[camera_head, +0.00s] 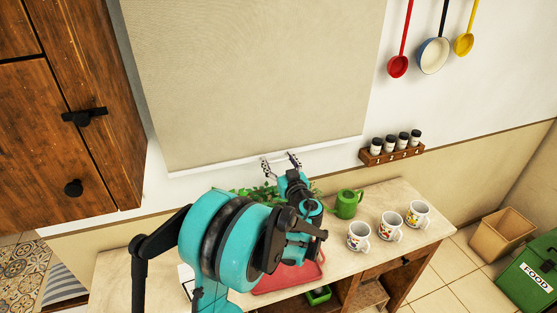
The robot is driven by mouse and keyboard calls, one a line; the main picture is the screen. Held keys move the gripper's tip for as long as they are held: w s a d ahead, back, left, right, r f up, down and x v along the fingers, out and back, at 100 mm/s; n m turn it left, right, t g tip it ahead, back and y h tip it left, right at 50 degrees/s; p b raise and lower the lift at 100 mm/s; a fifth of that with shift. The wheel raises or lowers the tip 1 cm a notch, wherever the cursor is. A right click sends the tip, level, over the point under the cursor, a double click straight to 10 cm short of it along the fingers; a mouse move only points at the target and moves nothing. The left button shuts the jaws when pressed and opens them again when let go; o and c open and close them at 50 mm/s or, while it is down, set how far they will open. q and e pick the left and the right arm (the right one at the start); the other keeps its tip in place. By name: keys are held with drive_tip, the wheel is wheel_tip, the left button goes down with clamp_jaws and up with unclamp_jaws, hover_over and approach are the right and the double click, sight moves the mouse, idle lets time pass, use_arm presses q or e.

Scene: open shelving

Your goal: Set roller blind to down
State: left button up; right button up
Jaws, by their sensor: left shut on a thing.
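The roller blind (255,75) is a beige cloth that hangs down the wall from the top of the picture. Its pale bottom bar (215,164) runs just above the counter level. My left gripper (281,162), at the end of my teal and black arm, is at the middle of this bar and shut on it. The fingers are small here and the arm comes up from below. The upper end of the blind is out of the picture. My right gripper is not in view.
A counter (390,188) stands below the blind with a green plant (262,191), a green watering can (347,204), several mugs (359,236) and a red tray (290,277). A spice rack (391,153) is at right. A wooden cabinet (60,130) is at left.

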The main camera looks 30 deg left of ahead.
use_arm(q)
drive_tip(key=shift+s+f, duration=0.1)
drive_tip(key=shift+f, duration=0.25)
drive_tip(key=o, duration=1.7)
drive_tip(key=v, duration=1.2)
drive_tip(key=shift+f, duration=0.1)
